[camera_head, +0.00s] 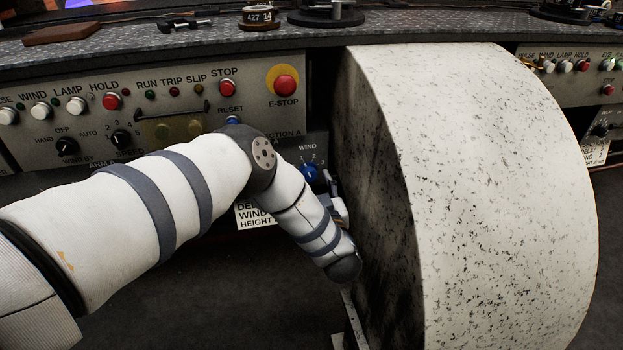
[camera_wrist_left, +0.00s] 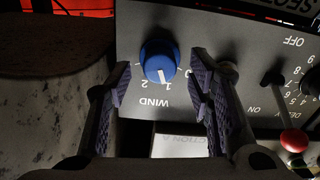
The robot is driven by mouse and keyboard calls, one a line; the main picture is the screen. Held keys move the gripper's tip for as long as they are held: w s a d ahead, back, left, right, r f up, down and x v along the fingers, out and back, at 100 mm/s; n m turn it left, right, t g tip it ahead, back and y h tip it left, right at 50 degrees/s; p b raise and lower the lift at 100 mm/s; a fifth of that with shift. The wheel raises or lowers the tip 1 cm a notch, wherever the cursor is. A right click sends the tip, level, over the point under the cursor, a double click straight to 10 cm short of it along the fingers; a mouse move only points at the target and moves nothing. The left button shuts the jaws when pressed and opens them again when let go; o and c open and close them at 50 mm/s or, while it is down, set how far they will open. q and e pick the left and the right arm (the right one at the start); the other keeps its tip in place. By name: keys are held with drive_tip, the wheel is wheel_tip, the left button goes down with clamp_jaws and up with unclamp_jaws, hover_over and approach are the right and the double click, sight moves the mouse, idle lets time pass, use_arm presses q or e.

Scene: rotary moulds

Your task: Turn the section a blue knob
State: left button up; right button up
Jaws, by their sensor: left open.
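The blue knob (camera_head: 310,172) sits on the small section A panel under the WIND label, left of the big pale drum. In the left wrist view the blue knob (camera_wrist_left: 160,60) has a white pointer line toward the numeral 1. My left gripper (camera_wrist_left: 160,78) is open, with one dark ridged finger on each side of the knob in the picture and gaps on both sides. I cannot tell how far the fingertips are from the panel. In the head view the left gripper (camera_head: 334,192) is mostly hidden behind my forearm. My right gripper is not in view.
The large speckled drum (camera_head: 490,190) stands close to the right of the left gripper. A grey control panel (camera_head: 190,85) with buttons, a red E-stop (camera_head: 285,85) and black selectors lies behind my arm. A red-tipped lever (camera_wrist_left: 293,140) stands beside the knob in the wrist view.

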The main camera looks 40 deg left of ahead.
use_arm(q)
drive_tip(key=v, duration=1)
drive_tip(key=shift+s+d, duration=0.2)
drive_tip(key=shift+s, duration=0.05)
